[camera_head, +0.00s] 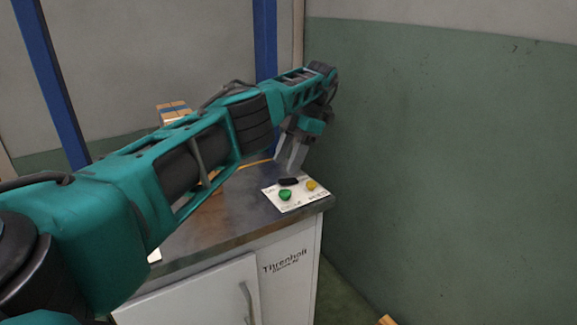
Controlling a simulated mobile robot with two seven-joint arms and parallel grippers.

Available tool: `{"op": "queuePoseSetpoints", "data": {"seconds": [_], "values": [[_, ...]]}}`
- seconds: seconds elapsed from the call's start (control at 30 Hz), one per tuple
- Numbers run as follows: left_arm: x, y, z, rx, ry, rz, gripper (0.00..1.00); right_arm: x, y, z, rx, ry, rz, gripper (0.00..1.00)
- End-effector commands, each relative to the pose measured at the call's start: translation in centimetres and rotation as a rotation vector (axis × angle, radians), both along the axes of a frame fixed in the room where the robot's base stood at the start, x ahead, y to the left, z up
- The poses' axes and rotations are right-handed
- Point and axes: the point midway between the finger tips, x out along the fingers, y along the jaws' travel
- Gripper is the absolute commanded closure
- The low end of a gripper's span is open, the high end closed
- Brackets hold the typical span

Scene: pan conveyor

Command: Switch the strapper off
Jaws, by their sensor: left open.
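The strapper (292,250) is a white cabinet with a dark metal top and lettering on its front. A white control panel (300,198) lies at the top's right front corner. It bears a green button (285,195), a yellow button (311,185) and a black switch (289,181). The switch's position is too small to tell. My left gripper (291,160) is open and points down just behind the panel, close to the black switch. I cannot tell whether it touches anything. My right gripper is not in view.
My left arm hides much of the cabinet top. A stack of cardboard boxes (172,110) stands behind the arm. Blue posts (50,80) rise at the back, and a green wall (450,150) fills the right. The cabinet door has a handle (247,302).

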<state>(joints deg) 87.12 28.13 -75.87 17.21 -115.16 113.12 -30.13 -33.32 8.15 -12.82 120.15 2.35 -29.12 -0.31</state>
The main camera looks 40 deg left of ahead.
Motion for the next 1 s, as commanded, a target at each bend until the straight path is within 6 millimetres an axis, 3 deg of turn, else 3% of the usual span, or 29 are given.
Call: {"op": "queuePoseSetpoints", "data": {"seconds": [0.1, 0.27, 0.5, 0.73, 1.0], "values": [[0.0, 0.0, 4.0, 0.0, -0.002, 0.0, 0.51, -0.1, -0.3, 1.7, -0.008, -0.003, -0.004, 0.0], [0.0, 0.0, 7.3, 0.001, 0.0, 0.0, 0.51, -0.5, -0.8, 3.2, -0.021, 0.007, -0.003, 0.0], [0.0, 0.0, 11.7, 0.0, 0.0, -0.001, 0.51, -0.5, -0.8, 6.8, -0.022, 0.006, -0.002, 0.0], [0.0, 0.0, 14.7, 0.0, 0.001, 0.0, 0.51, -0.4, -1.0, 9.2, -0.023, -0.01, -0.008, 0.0], [0.0, 0.0, 15.8, -0.001, 0.001, -0.002, 0.51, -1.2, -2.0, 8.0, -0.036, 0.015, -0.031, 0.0]]}}
